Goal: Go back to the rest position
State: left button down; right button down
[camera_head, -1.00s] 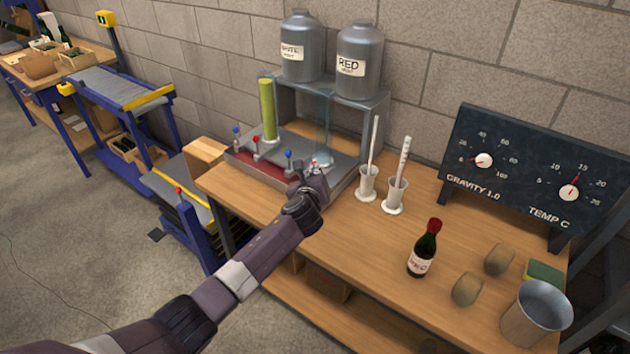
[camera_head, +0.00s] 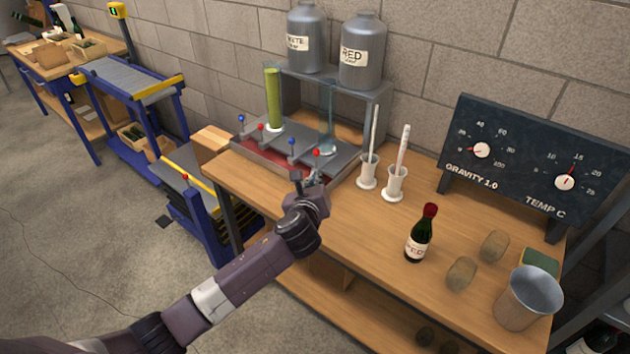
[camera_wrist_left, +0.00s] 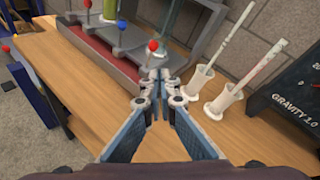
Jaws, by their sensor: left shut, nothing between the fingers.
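My left gripper (camera_head: 304,182) is over the workbench (camera_head: 335,225), in front of the filling stand (camera_head: 350,150). In the left wrist view the left gripper (camera_wrist_left: 155,78) points at the stand with its fingertips together and nothing between them. A red-knobbed lever (camera_wrist_left: 153,47) of the stand shows just beyond the fingertips; I cannot tell if they touch it. My right gripper is not in view.
Two white holders with sticks (camera_head: 368,172) stand right of the gripper. A dark bottle with a red cap (camera_head: 420,235), two brown lumps (camera_head: 462,273) and a metal bucket (camera_head: 528,298) are further right. A dial board (camera_head: 530,160) stands behind. A blue-framed conveyor (camera_head: 135,85) is left.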

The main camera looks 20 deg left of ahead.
pick_arm(q)
jog(key=s+f+n+g, duration=0.2)
jog(key=s+f+n, duration=0.15)
jog(key=s, duration=0.25)
jog(key=s+f+n+g+h, duration=0.1)
jog(key=s+f+n, duration=0.2)
jog(key=s+n, duration=0.25)
jog(key=s+f+n+g, duration=0.2)
jog(key=s+f+n, duration=0.2)
jog(key=s, duration=0.3)
jog(key=s+f+n+g+h, duration=0.2)
jog(key=s+n+g, duration=0.4)
jog(key=s+n, duration=1.25)
jog(key=s+f+m+g+b, duration=0.15)
jog(key=s+f, duration=0.25)
jog(key=f, duration=1)
jog(key=s+f+m+t, duration=0.1)
jog(key=s+f+m, duration=0.2)
jog(key=f, duration=1.1)
jog(key=s+a+f+g, duration=0.1)
jog(key=s+a+f, duration=0.2)
jog(key=s+f, duration=1.3)
jog(key=shift+s+f+g, duration=0.35)
jog(key=shift+s+f, duration=0.05)
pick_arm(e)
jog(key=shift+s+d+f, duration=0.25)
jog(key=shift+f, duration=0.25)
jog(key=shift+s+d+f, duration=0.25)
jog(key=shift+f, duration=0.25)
